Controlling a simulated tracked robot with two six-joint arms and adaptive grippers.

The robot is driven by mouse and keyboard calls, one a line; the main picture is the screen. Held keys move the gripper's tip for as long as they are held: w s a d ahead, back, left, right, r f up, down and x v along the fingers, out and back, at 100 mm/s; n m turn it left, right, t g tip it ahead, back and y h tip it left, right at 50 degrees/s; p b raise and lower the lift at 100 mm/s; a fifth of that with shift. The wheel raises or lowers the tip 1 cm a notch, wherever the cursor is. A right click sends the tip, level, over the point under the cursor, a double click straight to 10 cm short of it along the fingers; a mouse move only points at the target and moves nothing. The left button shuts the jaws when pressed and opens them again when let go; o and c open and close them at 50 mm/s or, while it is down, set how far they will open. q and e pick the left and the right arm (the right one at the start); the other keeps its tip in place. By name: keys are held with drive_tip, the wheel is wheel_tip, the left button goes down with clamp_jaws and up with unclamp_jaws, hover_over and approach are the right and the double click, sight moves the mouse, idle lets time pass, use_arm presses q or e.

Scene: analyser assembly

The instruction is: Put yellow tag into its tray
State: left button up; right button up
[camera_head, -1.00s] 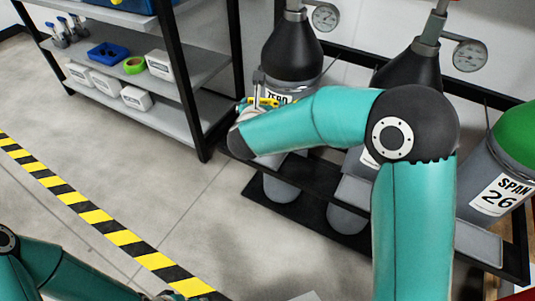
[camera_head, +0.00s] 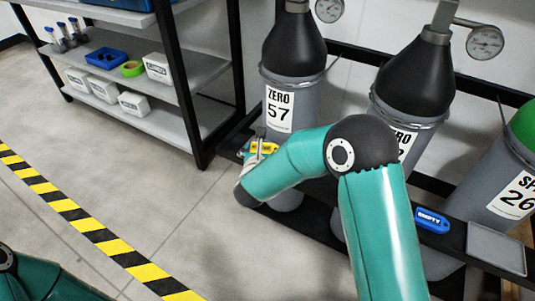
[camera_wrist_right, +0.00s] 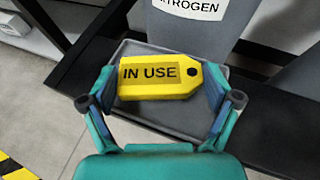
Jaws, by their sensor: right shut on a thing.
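The yellow tag (camera_wrist_right: 160,78), marked IN USE, lies flat between the two fingers of my right gripper (camera_wrist_right: 160,85), which is shut on its two ends. A grey tray (camera_wrist_right: 165,116) with a raised rim shows below and around the tag in the right wrist view. I cannot tell whether the tag touches the tray floor. In the head view the yellow tag (camera_head: 262,148) shows small beside my right gripper (camera_head: 254,154), in front of the cylinder marked ZERO 57 (camera_head: 278,107). My left gripper is out of view.
A blue EMPTY tag (camera_head: 432,220) lies on the cylinder rack beside another grey tray (camera_head: 497,248). Several cylinders stand behind my right arm. A shelf unit (camera_head: 178,75) stands close to the left. Open floor lies at the left, with a striped line (camera_head: 92,233).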

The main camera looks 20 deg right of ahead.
drive_tip(key=shift+f, duration=0.4)
drive_tip(key=o, duration=0.6)
drive_tip(key=shift+o, duration=1.1)
